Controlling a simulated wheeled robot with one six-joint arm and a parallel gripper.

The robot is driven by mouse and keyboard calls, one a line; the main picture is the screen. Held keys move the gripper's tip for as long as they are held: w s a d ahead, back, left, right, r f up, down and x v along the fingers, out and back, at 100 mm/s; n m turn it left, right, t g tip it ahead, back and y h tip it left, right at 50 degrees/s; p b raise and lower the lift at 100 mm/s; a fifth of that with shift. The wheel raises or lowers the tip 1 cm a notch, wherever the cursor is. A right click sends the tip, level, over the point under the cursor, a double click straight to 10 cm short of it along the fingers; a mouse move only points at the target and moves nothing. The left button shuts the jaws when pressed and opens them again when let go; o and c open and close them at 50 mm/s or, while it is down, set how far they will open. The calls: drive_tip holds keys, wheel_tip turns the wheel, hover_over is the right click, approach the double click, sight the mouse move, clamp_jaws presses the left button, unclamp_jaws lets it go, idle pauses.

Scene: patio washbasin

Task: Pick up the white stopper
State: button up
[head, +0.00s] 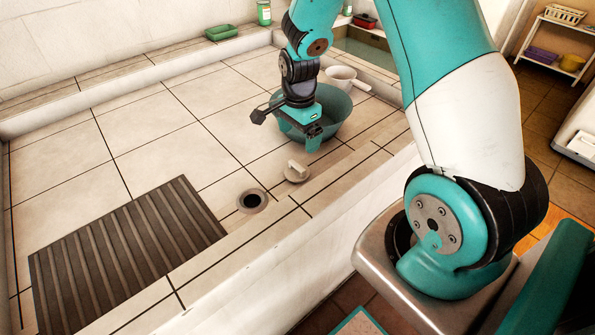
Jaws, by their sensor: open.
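The white stopper (296,173) is a flat pale disc with an upright grip on top. It lies on the tiled floor of the washbasin, just to the right of the round drain hole (252,201). My gripper (312,146) hangs from the arm above and slightly to the right of the stopper, pointing down, with no contact visible. It is open and nothing shows between its fingers. The gap between the fingers is hard to see from this angle.
A teal basin (339,111) stands right behind my gripper, with a white dipper (341,76) by its rim. A dark ribbed board (125,255) lies at the front left. The raised basin edge (240,262) runs along the front. The tiles at left are clear.

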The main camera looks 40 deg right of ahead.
sight(297, 165)
wheel_tip(297, 165, down, 6)
drive_tip(key=shift+f, duration=0.25)
drive_tip(key=shift+w+f+p, duration=0.2)
drive_tip(key=shift+f+p, duration=0.15)
drive_tip(key=shift+f, duration=0.95)
drive_tip(key=shift+w+f+p, duration=0.2)
drive_tip(key=shift+f+p, duration=0.15)
drive_tip(key=shift+f, duration=0.95)
drive_tip(key=c, duration=1.1)
drive_tip(key=shift+r, duration=0.1)
